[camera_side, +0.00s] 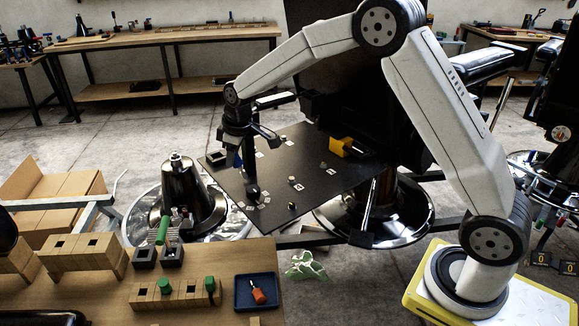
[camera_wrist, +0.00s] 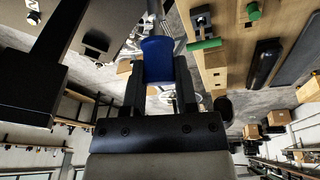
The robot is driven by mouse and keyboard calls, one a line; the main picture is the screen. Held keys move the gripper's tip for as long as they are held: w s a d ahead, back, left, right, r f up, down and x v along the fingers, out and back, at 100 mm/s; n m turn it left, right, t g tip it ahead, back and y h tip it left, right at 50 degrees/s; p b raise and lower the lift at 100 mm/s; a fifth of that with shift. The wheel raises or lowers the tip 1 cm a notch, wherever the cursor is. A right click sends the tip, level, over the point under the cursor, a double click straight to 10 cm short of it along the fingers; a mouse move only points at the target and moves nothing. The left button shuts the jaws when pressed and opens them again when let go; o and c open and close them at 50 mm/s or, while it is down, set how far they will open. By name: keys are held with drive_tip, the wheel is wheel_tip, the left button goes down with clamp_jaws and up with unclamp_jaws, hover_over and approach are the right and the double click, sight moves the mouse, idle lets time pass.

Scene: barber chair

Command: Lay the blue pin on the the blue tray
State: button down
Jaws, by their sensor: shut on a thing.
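My gripper (camera_side: 236,150) hangs over the left part of the black board, well above and behind the wooden bench. In the wrist view, its jaws (camera_wrist: 158,80) are shut on the blue pin (camera_wrist: 157,58), whose blue head sits between the fingers with a grey shaft pointing away. In the side view the pin is small, dark and hard to make out. The blue tray (camera_side: 241,300) lies on the bench at the lower middle, apart from my gripper. An orange-red pin (camera_side: 259,296) lies on it, with bare tray around it.
Wooden blocks with holes (camera_side: 150,301) hold green pins left of the tray. Dark square blocks (camera_side: 145,257) and another green pin (camera_side: 163,230) stand behind them. A black metal cone (camera_side: 190,195) stands behind the bench.

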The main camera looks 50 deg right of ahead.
drive_tip(key=s+a+f+n+g, duration=0.1)
drive_tip(key=s+a+f+n, duration=0.65)
drive_tip(key=f, duration=0.25)
drive_tip(key=n+t+h, duration=0.2)
drive_tip(key=n+h, duration=0.1)
drive_tip(key=n, duration=0.6)
hover_over(263, 293)
drive_tip(key=d, duration=0.2)
drive_tip(key=shift+f, duration=6.05)
drive_tip(key=shift+s+a+f+n+t, duration=0.4)
drive_tip(key=shift+a+f+n, duration=0.1)
drive_tip(key=shift+a+n, duration=0.15)
drive_tip(key=shift+s+a+f+n+t, duration=0.3)
drive_tip(key=shift+s+a+f+n, duration=0.15)
drive_tip(key=shift+a, duration=0.3)
drive_tip(key=shift+f, duration=0.2)
drive_tip(key=shift+f, duration=2.65)
